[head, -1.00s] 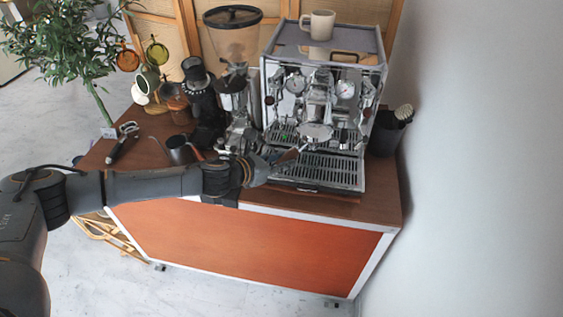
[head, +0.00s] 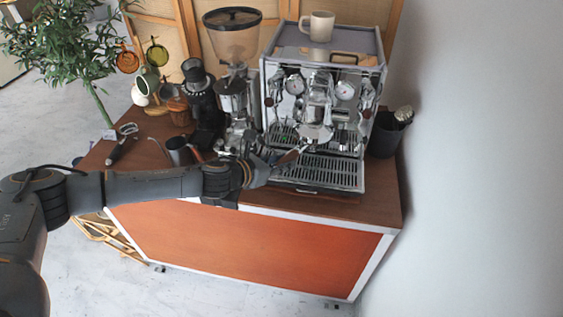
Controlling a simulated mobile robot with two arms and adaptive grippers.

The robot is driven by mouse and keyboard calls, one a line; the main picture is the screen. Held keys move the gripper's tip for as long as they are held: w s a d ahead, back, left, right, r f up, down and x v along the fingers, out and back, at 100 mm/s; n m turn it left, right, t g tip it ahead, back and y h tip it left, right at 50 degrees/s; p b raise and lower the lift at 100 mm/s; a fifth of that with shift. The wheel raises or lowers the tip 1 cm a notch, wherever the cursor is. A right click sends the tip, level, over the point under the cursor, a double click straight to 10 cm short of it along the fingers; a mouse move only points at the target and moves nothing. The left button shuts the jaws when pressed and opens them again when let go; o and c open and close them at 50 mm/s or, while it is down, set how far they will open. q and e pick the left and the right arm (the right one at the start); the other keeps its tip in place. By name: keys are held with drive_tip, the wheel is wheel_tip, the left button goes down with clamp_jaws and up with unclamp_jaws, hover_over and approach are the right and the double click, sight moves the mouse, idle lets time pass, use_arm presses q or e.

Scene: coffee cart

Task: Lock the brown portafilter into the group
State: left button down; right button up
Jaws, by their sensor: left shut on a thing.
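The espresso machine (head: 323,80) stands at the back right of the cart. Its group (head: 316,131) hangs at the front middle, above the drip tray (head: 325,174). My left gripper (head: 278,161) reaches in from the left, low in front of the machine. The fingertips are small and partly hidden. My right gripper is not in view.
A grinder (head: 234,38) stands left of the machine, close behind my left arm. A dark metal cup (head: 178,151) stands farther left. A black bin (head: 388,135) stands right of the machine, near the wall. A mug (head: 320,26) sits on top of the machine.

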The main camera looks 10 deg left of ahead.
use_arm(q)
drive_tip(key=shift+r, duration=0.8)
drive_tip(key=shift+d, duration=0.1)
idle(0.3)
drive_tip(key=shift+s+d+n+t+y, duration=0.4)
drive_tip(key=shift+d+n+y, duration=0.2)
drive_tip(key=shift+n, duration=0.1)
drive_tip(key=shift+f, duration=0.1)
drive_tip(key=shift+s+d+f+n+t+y, duration=0.1)
drive_tip(key=shift+s+d+n+t+y, duration=0.25)
drive_tip(key=shift+d+n+y, duration=0.3)
drive_tip(key=shift+s+d+n+t+y, duration=0.2)
drive_tip(key=shift+d+n+t+y, duration=0.05)
drive_tip(key=shift+d+n+y, duration=0.45)
